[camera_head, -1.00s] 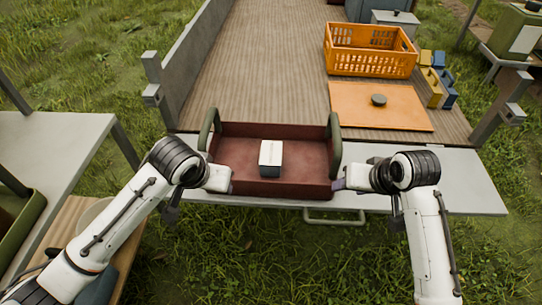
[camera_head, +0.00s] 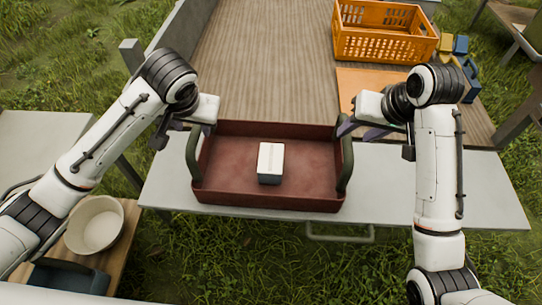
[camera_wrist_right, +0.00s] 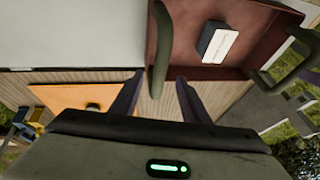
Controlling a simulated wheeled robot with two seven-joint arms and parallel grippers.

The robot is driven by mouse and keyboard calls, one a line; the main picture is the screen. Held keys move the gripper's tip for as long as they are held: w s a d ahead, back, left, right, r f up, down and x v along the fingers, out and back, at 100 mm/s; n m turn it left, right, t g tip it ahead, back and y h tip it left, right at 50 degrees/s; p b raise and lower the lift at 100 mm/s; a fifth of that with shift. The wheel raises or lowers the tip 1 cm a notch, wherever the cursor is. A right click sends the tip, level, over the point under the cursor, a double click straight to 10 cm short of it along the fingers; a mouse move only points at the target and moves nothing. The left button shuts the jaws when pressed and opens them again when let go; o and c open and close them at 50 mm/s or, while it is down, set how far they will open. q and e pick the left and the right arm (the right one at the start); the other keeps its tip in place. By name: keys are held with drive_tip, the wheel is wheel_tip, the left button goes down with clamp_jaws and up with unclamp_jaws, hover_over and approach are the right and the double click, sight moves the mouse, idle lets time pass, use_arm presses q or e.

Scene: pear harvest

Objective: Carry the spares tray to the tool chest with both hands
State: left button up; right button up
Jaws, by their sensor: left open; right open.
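The spares tray (camera_head: 215,197) is a dark red open tray with a green handle on its left (camera_head: 193,155) and right (camera_head: 347,163). It rests on a pale grey surface, and a small white-topped box (camera_head: 270,160) lies inside. My left gripper (camera_head: 202,128) is open at the far end of the left handle; its fingers are partly hidden. My right gripper (camera_head: 347,128) is open at the far end of the right handle. In the right wrist view the handle (camera_wrist_right: 158,45) stands just ahead of and between the open fingers (camera_wrist_right: 158,82). I cannot make out a tool chest for sure.
An orange crate (camera_head: 383,45) stands on the wooden bed (camera_head: 270,60) behind the tray. An orange board (camera_head: 362,85) and blue and yellow items (camera_head: 452,50) are at the right. A cream bowl (camera_head: 98,225) is at lower left. The grey surface (camera_head: 440,190) right of the tray is clear.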

use_arm(q)
drive_tip(key=x, duration=1)
drive_tip(key=shift+f, duration=0.15)
use_arm(e)
drive_tip(key=x, duration=1)
drive_tip(key=shift+f, duration=0.2)
use_arm(q)
drive_tip(key=shift+w, duration=0.1)
use_arm(e)
drive_tip(key=shift+w, duration=0.1)
use_arm(q)
clamp_jaws()
use_arm(e)
clamp_jaws()
drive_tip(key=shift+r, duration=0.1)
